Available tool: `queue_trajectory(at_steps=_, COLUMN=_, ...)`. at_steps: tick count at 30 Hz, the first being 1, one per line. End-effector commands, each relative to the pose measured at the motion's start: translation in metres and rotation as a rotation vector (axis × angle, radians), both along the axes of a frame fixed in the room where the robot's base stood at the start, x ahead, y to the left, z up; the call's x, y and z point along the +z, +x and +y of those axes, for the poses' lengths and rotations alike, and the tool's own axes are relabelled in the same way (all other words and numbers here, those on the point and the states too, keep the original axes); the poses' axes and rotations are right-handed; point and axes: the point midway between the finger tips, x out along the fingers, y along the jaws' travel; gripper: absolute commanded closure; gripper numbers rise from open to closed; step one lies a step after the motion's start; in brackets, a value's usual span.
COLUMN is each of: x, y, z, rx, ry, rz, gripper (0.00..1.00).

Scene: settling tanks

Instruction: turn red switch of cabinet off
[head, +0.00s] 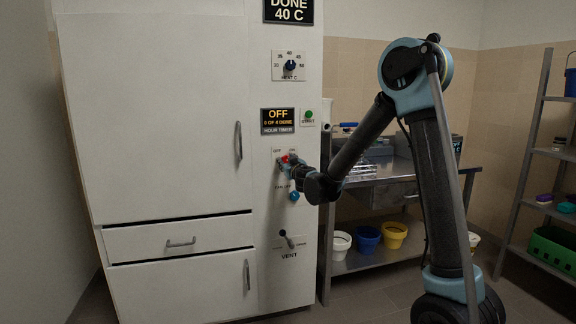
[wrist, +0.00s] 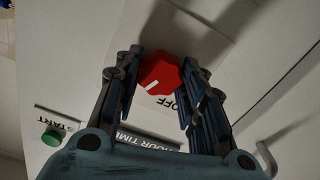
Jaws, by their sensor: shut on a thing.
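The tall white cabinet (head: 150,120) stands at the left, with its control panel on the right part of its front. The red switch (head: 285,158) is a small knob on this panel, partly hidden by my gripper (head: 291,162) in the head view. In the wrist view the red switch (wrist: 158,72) is a lobed knob with a white mark near the OFF label. My gripper (wrist: 158,88) is shut on it, one finger on each side. The ON label is not readable in the wrist view.
Close on the panel are a blue knob (head: 294,196) below, a green START button (head: 308,114) and OFF timer display (head: 278,120) above, and a vent lever (head: 287,240) lower down. A metal table (head: 400,176) with several pots beneath and shelves stand at the right.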

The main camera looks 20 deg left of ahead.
Motion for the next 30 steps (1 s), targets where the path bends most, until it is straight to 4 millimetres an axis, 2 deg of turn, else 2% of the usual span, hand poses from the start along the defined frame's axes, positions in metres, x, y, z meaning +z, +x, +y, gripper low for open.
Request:
queue_trajectory(at_steps=21, x=-0.0010, y=-0.0003, z=0.0013, rx=0.000, ry=-0.568, rz=-0.349, gripper=0.87)
queue_trajectory(at_steps=30, x=-0.0015, y=-0.0009, z=0.0020, rx=0.001, ry=-0.761, rz=-0.467, gripper=0.87)
